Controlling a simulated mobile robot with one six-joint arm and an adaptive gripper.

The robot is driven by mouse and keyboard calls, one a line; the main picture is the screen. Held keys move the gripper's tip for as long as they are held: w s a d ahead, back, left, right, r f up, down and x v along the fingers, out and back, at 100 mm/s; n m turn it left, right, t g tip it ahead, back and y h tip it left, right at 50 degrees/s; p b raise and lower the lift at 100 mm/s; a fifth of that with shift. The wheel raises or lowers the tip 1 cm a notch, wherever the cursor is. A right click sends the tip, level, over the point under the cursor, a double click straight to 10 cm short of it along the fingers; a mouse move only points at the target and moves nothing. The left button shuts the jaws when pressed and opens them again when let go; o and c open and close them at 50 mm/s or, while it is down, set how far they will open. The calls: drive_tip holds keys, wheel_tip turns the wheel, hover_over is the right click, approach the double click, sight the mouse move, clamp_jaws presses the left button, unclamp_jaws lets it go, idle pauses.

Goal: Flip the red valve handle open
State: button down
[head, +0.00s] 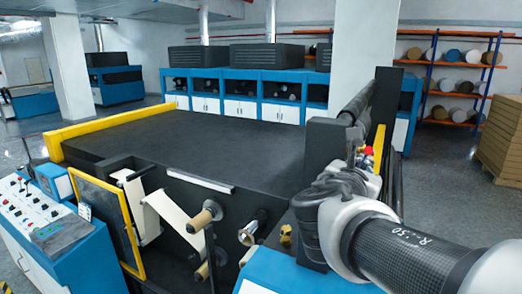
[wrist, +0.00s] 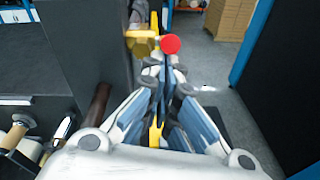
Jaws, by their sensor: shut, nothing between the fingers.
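The red valve handle (wrist: 170,43) shows in the wrist view as a round red end, just beyond my fingertips. A yellow fitting (wrist: 143,42) is just left of it, against the dark machine post. In the head view the red handle (head: 368,150) is a small spot above and beyond my wrist. My gripper (wrist: 164,68) is shut and empty, its fingers pointing away towards the red end. Whether the tips touch the handle I cannot tell. The handle's lever is mostly hidden behind the fingers. My gripper is largely hidden by my wrist in the head view.
The dark post (wrist: 85,40) stands close on the left of my gripper, and a dark panel (wrist: 285,90) on the right. The wide black machine bed (head: 200,140) lies left of my arm, with rolls (head: 205,215) at its front. Grey floor shows beyond the handle.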

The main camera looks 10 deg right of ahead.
drive_tip(key=shift+w+d+r+p, duration=0.15)
drive_tip(key=shift+r+p, duration=0.15)
drive_tip(key=shift+r, duration=0.5)
drive_tip(key=shift+w+d+r+p, duration=0.15)
drive_tip(key=shift+r+p, duration=0.2)
drive_tip(key=shift+r, duration=0.4)
drive_tip(key=shift+w+d+r+p, duration=0.15)
drive_tip(key=shift+r+p, duration=0.15)
drive_tip(key=shift+r, duration=0.5)
drive_tip(key=shift+w+d+r, duration=0.25)
drive_tip(key=shift+w+r, duration=0.2)
drive_tip(key=shift+r, duration=0.3)
drive_tip(key=shift+w+d+r, duration=0.25)
drive_tip(key=shift+w+r, duration=0.15)
drive_tip(key=shift+r, duration=0.4)
